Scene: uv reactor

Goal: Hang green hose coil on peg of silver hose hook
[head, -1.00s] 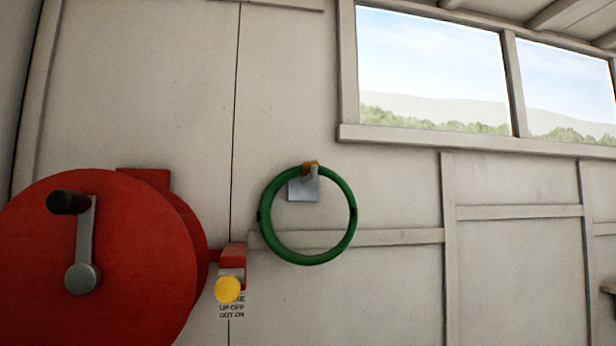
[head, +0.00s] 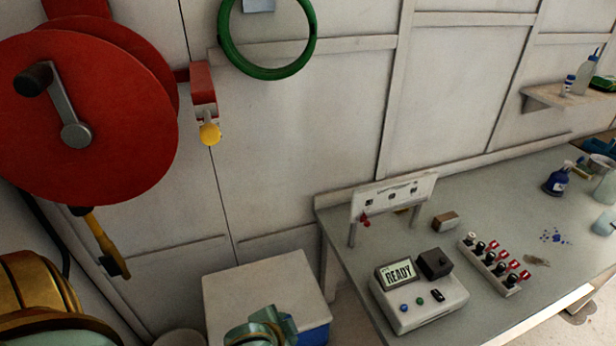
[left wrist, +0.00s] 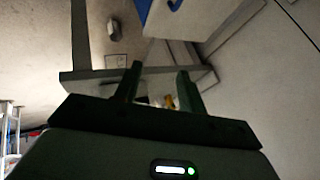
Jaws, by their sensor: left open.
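The green hose coil (head: 268,73) hangs against the pale wall at the top of the head view, with its upper part cut off by the frame edge. The lower part of the silver hose hook's plate (head: 258,5) shows inside the ring; its peg is out of frame now. A second ago the coil's top rested at the hook's peg, with no gripper touching it. My left gripper (left wrist: 160,88) is open in the left wrist view, with nothing seen between its fingers. My right gripper is in neither view.
A red reel (head: 120,120) with a crank stands left of the coil, beside a red box with a yellow knob (head: 209,134). Below right is a grey workbench (head: 400,240) with a READY device (head: 420,295) and several bottles. A white box (head: 265,285) stands left of the bench.

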